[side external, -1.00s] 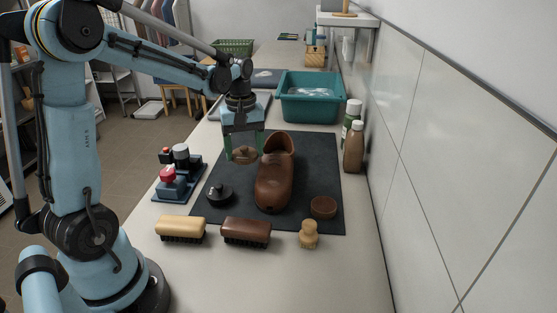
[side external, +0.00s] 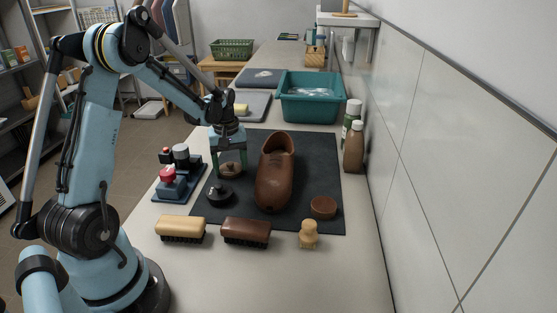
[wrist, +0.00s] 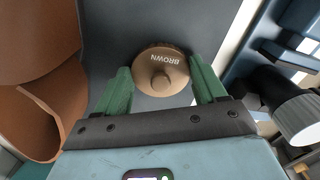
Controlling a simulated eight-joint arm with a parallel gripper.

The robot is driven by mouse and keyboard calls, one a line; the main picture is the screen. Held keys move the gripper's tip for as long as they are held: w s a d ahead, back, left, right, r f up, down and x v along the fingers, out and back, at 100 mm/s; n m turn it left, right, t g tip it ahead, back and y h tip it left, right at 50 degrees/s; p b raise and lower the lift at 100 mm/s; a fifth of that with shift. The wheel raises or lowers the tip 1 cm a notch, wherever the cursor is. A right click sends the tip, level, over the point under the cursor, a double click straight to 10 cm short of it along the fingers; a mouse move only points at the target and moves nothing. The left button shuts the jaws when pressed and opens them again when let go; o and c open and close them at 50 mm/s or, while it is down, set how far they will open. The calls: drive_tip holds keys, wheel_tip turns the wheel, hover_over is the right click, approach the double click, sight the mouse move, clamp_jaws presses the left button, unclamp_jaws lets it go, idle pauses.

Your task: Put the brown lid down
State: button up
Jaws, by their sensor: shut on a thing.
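The brown lid (wrist: 160,72) is a round disc with a knob and the word BROWN on it. My gripper (side external: 231,172) is shut on it, with green fingers at its sides in the wrist view (wrist: 162,88). In the side view the lid (side external: 231,171) is low over the left part of the dark mat (side external: 320,160), left of the brown shoe (side external: 276,180). I cannot tell whether the lid touches the mat. A black lid (side external: 220,193) with a knob lies just in front of it. A round brown tin (side external: 323,207) sits on the mat's right front.
Two brushes (side external: 181,229) (side external: 246,232) and a small wooden dauber (side external: 308,234) line the front. Bottles (side external: 354,147) stand by the wall; a teal basin (side external: 310,104) is behind.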

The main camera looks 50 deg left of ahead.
sight(230, 164)
drive_tip(key=shift+f, duration=0.1)
drive_tip(key=o, duration=1)
wheel_tip(230, 164, up, 12)
drive_tip(key=shift+s+d+r+m+t, duration=0.2)
drive_tip(key=shift+s+d+m+t, duration=1)
drive_tip(key=shift+d+m, duration=1.85)
drive_tip(key=shift+s+d+r+m+t, duration=0.25)
drive_tip(key=shift+s+d+m+t, duration=1.1)
drive_tip(key=shift+d, duration=3.25)
drive_tip(key=shift+s+d+r+m+t, duration=0.2)
drive_tip(key=shift+s+d+m+t, duration=0.8)
drive_tip(key=shift+d+m, duration=2.1)
drive_tip(key=shift+d+n, duration=0.7)
